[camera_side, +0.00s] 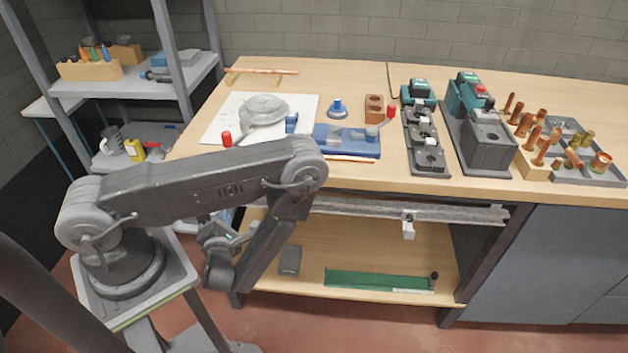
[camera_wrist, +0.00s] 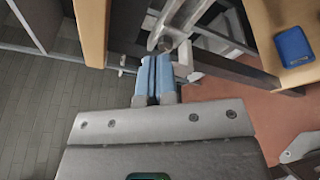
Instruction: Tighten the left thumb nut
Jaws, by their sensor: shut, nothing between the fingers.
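My gripper (camera_wrist: 158,60) has two blue fingers that lie flat together, shut and empty. In the wrist view their tips are close to a pale metal bracket (camera_wrist: 182,62) and a small dark round part (camera_wrist: 166,44) on a grey rail (camera_wrist: 215,38). I cannot tell whether the tips touch it or whether that part is the left thumb nut. In the side view the grey rail (camera_side: 350,207) runs under the bench's front edge, with a white bracket (camera_side: 408,229) towards its right. My arm hides the rail's left end there.
The wooden bench top (camera_side: 345,80) carries a blue fixture (camera_side: 350,142), a round grey part (camera_side: 264,109) and green-and-grey machines (camera_side: 480,125). A lower shelf (camera_side: 370,262) holds a green strip (camera_side: 378,280) and a small grey box (camera_side: 289,260). Bench legs stand close to my gripper.

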